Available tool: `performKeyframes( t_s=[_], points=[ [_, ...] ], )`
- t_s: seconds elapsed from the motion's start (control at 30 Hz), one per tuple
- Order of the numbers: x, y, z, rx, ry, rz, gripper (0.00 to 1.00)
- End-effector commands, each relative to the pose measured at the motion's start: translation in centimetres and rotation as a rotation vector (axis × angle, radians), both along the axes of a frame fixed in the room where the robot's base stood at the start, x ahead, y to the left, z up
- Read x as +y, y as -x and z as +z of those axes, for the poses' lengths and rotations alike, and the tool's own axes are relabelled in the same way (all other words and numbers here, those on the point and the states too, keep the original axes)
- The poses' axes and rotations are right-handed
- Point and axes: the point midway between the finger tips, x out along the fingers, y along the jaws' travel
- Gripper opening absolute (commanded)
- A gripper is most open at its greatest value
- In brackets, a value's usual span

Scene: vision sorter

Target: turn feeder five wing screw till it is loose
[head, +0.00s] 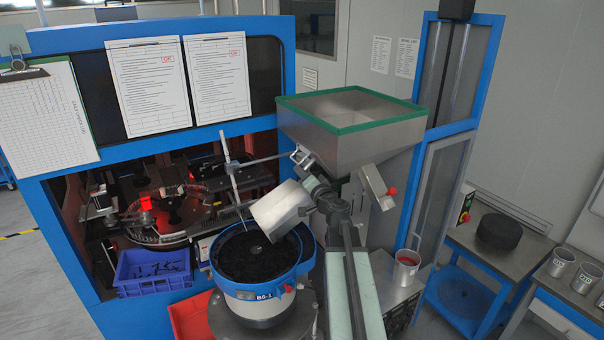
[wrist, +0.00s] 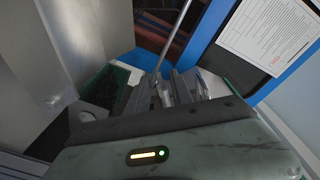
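Feeder five's round bowl (head: 262,290), blue-rimmed and labelled B5-1, holds many small black parts. A thin horizontal rod (head: 260,161) runs from an upright rod (head: 231,178) above the bowl to a small metal clamp (head: 298,154) beside the hopper. My gripper (head: 306,166) is at this clamp, in front of the hopper. In the wrist view, a small metal piece (wrist: 167,96) shows between my gripper's fingers (wrist: 164,92), with a rod rising behind it. It may be the wing screw, but its wings are not clear. I cannot tell whether the fingers touch it.
The green-rimmed steel hopper (head: 352,142) stands close behind my gripper. A blue bin (head: 152,288), a red tray (head: 186,318) and a metal cup (head: 406,268) stand around the feeder. The blue-framed machine (head: 150,147) is at left.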

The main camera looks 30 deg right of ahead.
Motion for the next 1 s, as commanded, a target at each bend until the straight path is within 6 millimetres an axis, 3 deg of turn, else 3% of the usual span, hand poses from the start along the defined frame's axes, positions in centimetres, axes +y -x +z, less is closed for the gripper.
performKeyframes(
  t_s=[0.1,0.33,0.43,1.0],
  points=[
    [-0.4,-1.42,0.0,0.0,0.0,-0.001,0.27],
    [-0.39,-1.41,0.0,0.0,0.0,-0.003,0.27],
    [-0.4,-1.39,0.0,0.0,0.0,-0.003,0.0],
    [-0.47,-1.31,0.09,0.109,-0.005,-0.085,0.0]
  ],
)
